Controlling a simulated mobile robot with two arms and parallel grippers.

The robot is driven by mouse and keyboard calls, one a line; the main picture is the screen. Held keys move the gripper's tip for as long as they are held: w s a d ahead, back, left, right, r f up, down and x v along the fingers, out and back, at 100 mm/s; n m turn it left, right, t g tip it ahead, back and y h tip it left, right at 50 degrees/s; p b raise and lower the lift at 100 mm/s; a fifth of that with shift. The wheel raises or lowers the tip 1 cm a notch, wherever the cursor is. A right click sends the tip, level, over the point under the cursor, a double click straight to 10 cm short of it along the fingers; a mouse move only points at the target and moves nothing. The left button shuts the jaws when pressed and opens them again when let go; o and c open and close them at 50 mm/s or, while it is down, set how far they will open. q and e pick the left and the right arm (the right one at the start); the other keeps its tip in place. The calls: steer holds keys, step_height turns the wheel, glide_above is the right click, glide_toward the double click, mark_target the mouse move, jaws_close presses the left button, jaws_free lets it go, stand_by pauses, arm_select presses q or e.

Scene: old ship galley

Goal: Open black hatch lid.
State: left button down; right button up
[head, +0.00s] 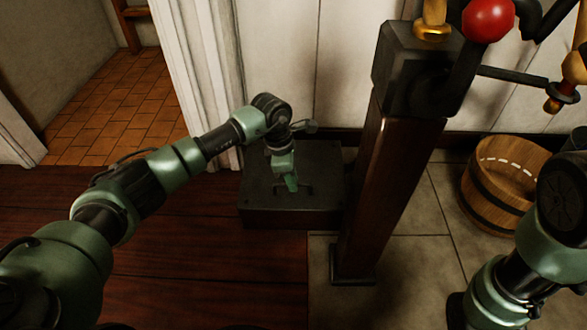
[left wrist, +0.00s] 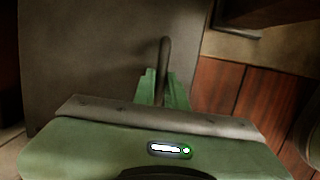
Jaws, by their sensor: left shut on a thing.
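The black hatch lid (head: 318,167) is the dark flat top of a low box on the floor, near the wall in the head view. It lies flat and looks closed. A thin dark bar handle (left wrist: 165,55) stands on it. My left gripper (head: 291,184) is over the lid, pointing down, with its green fingers shut around the handle. In the left wrist view the lid (left wrist: 85,60) fills the upper left, and the fingers of my left gripper (left wrist: 159,88) sit on either side of the handle. My right arm shows at the lower right, but its gripper is out of view.
A wooden post (head: 375,190) with a dark metal head and a red ball (head: 488,18) stands just right of the box. A wooden bucket (head: 507,180) stands further right on the tiles. The dark plank floor (head: 190,260) in front of the box is clear.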

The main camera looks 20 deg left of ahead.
arm_select(q)
steer(key=shift+r, duration=0.15)
steer(key=r+p, duration=0.1)
steer(key=w+r+p, duration=0.1)
steer(key=r, duration=0.1)
steer(key=w+r+p, duration=0.1)
steer(key=r, duration=0.1)
steer(key=shift+a+r, duration=0.15)
steer(key=shift+a, duration=0.15)
steer(key=w+r, duration=0.2)
steer(key=r, duration=0.1)
steer(key=w+a+r+p, duration=0.1)
steer(key=shift+r, duration=0.35)
